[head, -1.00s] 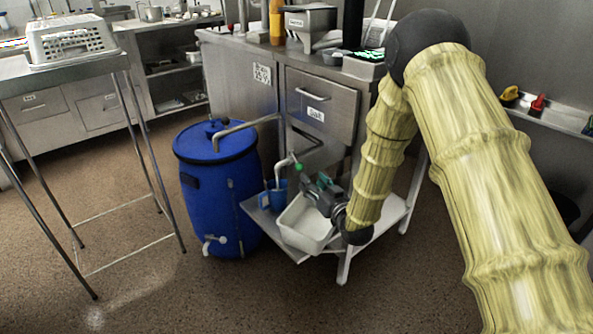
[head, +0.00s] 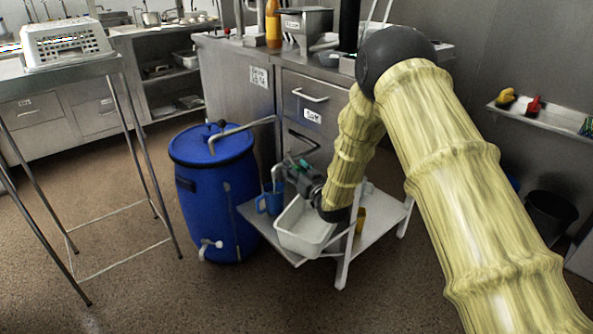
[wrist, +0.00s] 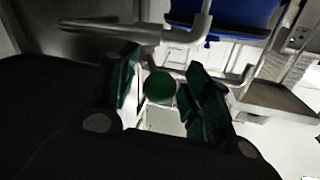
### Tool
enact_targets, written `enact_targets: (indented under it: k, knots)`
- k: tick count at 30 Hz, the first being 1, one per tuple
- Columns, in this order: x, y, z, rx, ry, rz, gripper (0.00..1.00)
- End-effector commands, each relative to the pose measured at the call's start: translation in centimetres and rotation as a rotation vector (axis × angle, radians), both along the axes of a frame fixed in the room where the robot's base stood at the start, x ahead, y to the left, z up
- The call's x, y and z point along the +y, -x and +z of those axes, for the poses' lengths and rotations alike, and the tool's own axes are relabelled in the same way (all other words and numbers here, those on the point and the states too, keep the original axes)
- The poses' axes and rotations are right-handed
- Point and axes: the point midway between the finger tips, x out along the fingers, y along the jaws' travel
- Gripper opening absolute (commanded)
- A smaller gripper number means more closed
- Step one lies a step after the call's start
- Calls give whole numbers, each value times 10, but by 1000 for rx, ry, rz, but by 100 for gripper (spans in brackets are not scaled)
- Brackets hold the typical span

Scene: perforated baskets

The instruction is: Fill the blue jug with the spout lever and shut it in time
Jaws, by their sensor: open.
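The blue jug (head: 270,201) stands upright on a low white shelf (head: 377,228), beside the blue drum. The spout lever's green ball (wrist: 160,88) shows in the wrist view, between the two teal fingers. My gripper (head: 290,166) is open around the ball, just above and right of the jug; it also shows in the wrist view (wrist: 162,72). I cannot tell whether the fingers touch the ball. In the head view my gripper hides the ball and most of the spout. The jug's inside and water level cannot be seen.
A white tub (head: 303,232) sits on the shelf right below my gripper. The blue drum (head: 215,190) with a pipe stands to the left. A steel cabinet (head: 310,95) is behind. A steel-legged table (head: 60,70) with a white basket (head: 65,42) stands at far left.

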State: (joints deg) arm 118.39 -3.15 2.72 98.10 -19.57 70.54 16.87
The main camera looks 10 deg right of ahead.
Motion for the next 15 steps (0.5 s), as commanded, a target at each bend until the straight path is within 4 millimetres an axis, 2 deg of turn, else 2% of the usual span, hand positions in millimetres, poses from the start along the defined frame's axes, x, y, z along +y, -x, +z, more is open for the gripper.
enact_targets:
  k: [4,12,15]
  knots:
    - [0,0,0,0,0,0,49]
    - [-1,0,0,0,0,0,0]
    - [-1,0,0,0,0,0,0]
